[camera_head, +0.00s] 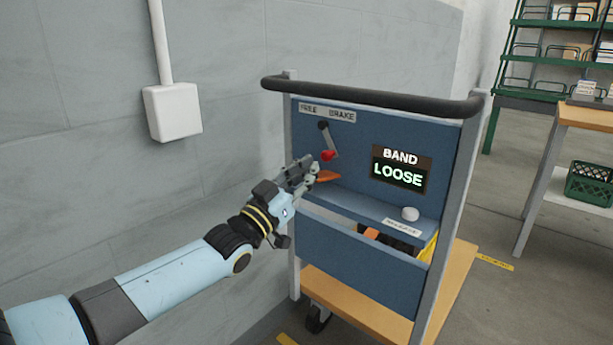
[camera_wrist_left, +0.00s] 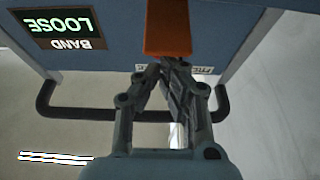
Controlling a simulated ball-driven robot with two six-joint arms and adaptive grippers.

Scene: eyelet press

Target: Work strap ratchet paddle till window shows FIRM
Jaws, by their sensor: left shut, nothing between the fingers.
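The blue cart panel (camera_head: 350,200) carries a window (camera_head: 399,170) labelled BAND that reads LOOSE; the window shows upside down in the left wrist view (camera_wrist_left: 62,28). An orange paddle (camera_head: 327,176) sticks out from the panel below a red-knobbed lever (camera_head: 328,155). In the left wrist view the orange paddle (camera_wrist_left: 167,28) lies just beyond my fingertips. My left gripper (camera_head: 308,172) is shut and empty, its tips close to the paddle; whether they touch it, I cannot tell. The paddle's root is partly hidden by the gripper. My right gripper is not in view.
A black push handle (camera_head: 370,96) runs along the cart's top. A small ledge holds a white knob (camera_head: 410,214), with an open bin below. A grey wall and white box (camera_head: 172,112) stand left; a table with a green crate (camera_head: 590,184) stands right.

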